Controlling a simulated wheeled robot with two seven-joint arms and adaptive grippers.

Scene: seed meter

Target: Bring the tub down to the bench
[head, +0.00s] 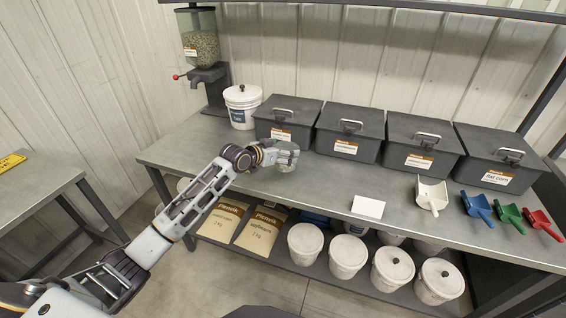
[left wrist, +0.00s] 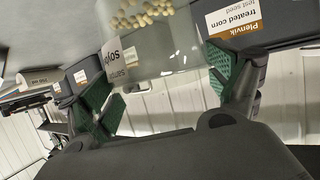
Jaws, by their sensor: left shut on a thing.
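The tub (head: 287,161) is small and clear, with a pale rim or lid. In the left wrist view the tub (left wrist: 150,45) is seen upside down, with pale seeds inside and a white label partly readable. My left gripper (head: 270,153) is shut on the tub, with a green pad on either side of it. It holds the tub over the left part of the metal bench (head: 330,185), in front of the dark bins. The gap between tub and bench top is hard to judge. My right gripper is not in view.
Several dark lidded bins (head: 350,132) line the back of the bench, beside a white bucket (head: 242,107) and a seed dispenser (head: 202,60). The bench front between tub and card is clear.

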